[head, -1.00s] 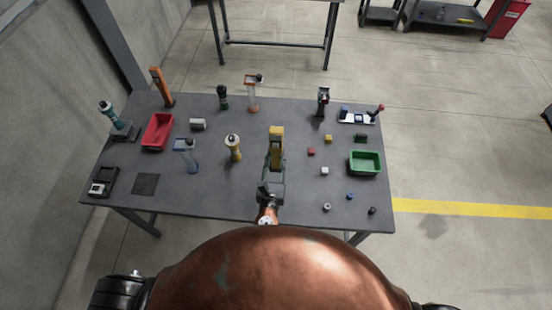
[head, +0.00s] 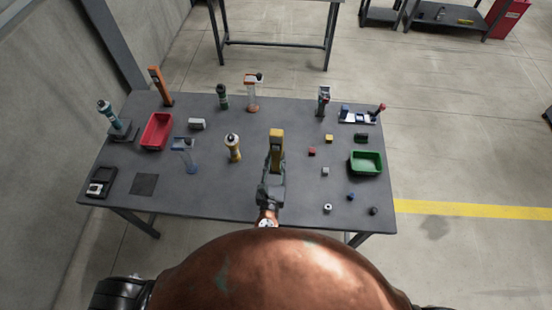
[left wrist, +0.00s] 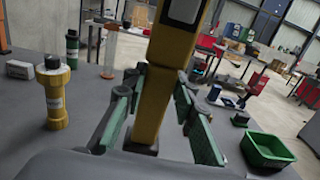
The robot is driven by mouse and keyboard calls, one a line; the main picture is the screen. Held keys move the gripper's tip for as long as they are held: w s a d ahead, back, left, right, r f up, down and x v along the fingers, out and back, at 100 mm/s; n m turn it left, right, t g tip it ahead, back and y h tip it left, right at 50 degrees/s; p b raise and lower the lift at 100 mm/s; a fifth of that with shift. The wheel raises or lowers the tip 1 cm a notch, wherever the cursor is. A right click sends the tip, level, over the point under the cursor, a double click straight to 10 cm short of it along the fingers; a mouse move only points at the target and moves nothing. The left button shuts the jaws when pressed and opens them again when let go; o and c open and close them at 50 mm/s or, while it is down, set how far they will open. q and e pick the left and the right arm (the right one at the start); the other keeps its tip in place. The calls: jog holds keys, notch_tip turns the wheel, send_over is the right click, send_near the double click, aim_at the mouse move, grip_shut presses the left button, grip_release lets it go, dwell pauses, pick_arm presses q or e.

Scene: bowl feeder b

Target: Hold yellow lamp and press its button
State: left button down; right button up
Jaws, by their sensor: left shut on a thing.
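The yellow lamp (head: 276,143) stands upright near the middle of the table, a tall bar-shaped body. My left gripper (head: 273,166) comes from the near side and is shut on its lower body. In the left wrist view the yellow lamp (left wrist: 168,70) rises between the green-padded fingers of my left gripper (left wrist: 158,92), with a pale panel near the top edge of the picture. I cannot make out its button. My right gripper is not in view.
A yellow torch-like cylinder (head: 233,150) stands to the left of the lamp. A red bin (head: 144,145) is at the left and a green bin (head: 365,171) at the right. Several small blocks lie between lamp and green bin.

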aim_at(276, 174)
pick_arm(q)
jog(key=shift+f+b, duration=4.4)
jog(key=shift+f, duration=1.15)
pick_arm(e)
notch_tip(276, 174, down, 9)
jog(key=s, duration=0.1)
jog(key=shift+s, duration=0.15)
pick_arm(q)
jog(key=c, duration=2.1)
grip_release()
jog(key=shift+f, duration=0.1)
grip_shut()
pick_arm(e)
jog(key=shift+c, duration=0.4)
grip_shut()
